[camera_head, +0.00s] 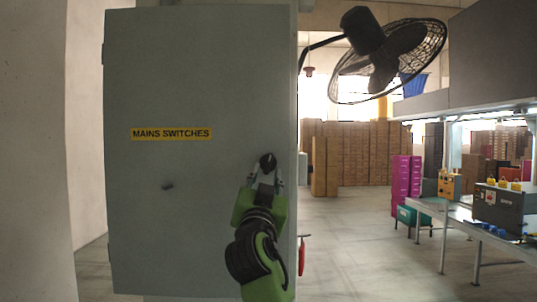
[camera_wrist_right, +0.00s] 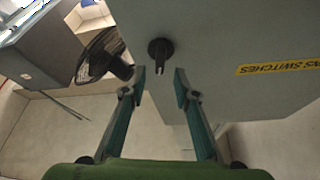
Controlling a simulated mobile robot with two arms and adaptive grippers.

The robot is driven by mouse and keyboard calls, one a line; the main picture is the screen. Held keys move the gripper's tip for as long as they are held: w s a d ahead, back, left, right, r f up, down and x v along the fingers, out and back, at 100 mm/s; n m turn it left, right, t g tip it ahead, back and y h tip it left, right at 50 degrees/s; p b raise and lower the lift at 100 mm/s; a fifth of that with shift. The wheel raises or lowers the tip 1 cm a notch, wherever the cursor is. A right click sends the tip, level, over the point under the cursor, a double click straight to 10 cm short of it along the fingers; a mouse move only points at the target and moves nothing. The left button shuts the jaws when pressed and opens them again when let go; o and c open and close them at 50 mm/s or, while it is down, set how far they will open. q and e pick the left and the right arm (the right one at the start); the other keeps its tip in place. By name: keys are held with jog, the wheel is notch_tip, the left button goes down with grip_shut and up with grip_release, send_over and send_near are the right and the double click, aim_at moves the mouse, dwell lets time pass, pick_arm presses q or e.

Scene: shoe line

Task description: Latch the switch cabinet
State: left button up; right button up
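The switch cabinet (camera_head: 200,220) is a large grey box with a flat door that fills the left half of the head view. A yellow label on it reads "MAINS SWITCHES" (camera_head: 172,133). A black latch knob (camera_head: 267,160) sits near the door's right edge; it also shows in the right wrist view (camera_wrist_right: 160,50). My right gripper (camera_head: 266,180) is just below the knob in the head view. In the wrist view its two fingers (camera_wrist_right: 160,82) are apart, with the knob just beyond the tips and nothing between them. My left gripper is not in view.
A black caged fan (camera_head: 390,55) juts out right of the cabinet. A red handle-like part (camera_head: 301,257) shows by the cabinet's lower right edge. A bench (camera_head: 455,215) with boxes stands at the right. Stacked brown boxes (camera_head: 350,150) are far back. The floor between is clear.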

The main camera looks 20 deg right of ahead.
aim_at(268, 164)
jog(key=p+x, duration=0.2)
jog(key=x, duration=0.2)
jog(key=shift+w+d+r, duration=0.1)
jog(key=shift+w+r, duration=0.15)
jog(key=shift+r, duration=0.05)
jog(key=shift+w+d+p, duration=0.2)
jog(key=shift+w+p, duration=0.15)
jog(key=shift+w, duration=0.25)
grip_shut()
